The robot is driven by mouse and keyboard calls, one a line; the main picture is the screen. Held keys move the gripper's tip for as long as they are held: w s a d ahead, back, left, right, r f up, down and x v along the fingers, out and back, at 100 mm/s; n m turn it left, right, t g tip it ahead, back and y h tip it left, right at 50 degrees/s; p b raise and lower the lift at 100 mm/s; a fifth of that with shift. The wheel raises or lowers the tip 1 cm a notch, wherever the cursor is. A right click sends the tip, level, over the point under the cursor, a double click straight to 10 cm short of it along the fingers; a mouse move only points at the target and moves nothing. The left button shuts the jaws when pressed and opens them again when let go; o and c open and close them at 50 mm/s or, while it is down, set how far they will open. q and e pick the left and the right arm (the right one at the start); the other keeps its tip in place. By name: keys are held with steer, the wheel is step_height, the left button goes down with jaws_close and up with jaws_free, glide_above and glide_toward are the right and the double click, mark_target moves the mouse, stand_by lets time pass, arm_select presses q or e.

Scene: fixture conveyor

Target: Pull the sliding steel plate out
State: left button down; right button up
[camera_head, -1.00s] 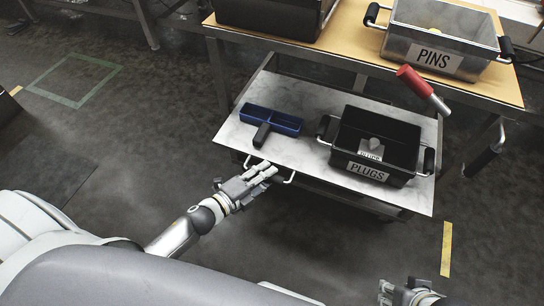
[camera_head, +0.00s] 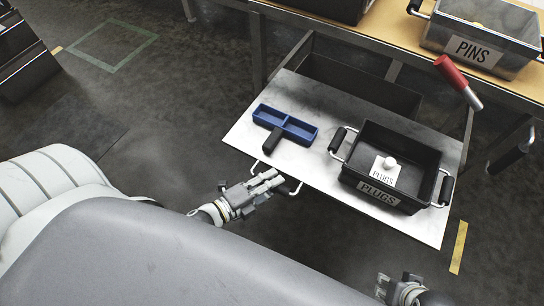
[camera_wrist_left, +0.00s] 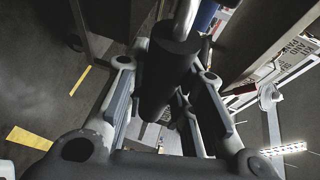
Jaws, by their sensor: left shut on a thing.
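The sliding steel plate (camera_head: 335,108) is a grey sheet pulled out in front of the workbench, with a dark open frame showing behind it. Its front handle (camera_head: 295,189) is a bent bar with a dark cylindrical grip, seen close up in the left wrist view (camera_wrist_left: 168,75). My left gripper (camera_head: 277,181) is shut on this handle at the plate's front edge, the fingers on both sides of the grip. My right gripper (camera_head: 399,286) is empty at the bottom edge, partly cut off; its opening is unclear.
On the plate sit a blue two-part tray (camera_head: 287,124) with a dark handle and a black PLUGS bin (camera_head: 408,145) holding a white piece. The wooden workbench (camera_head: 401,28) behind carries a metal PINS bin (camera_head: 481,48). A red-handled lever (camera_head: 452,74) stands at right.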

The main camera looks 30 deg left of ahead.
arm_select(q)
steer(key=shift+f, duration=0.1)
steer(key=c, duration=1.2)
jaws_free()
steer(key=v, duration=1.2)
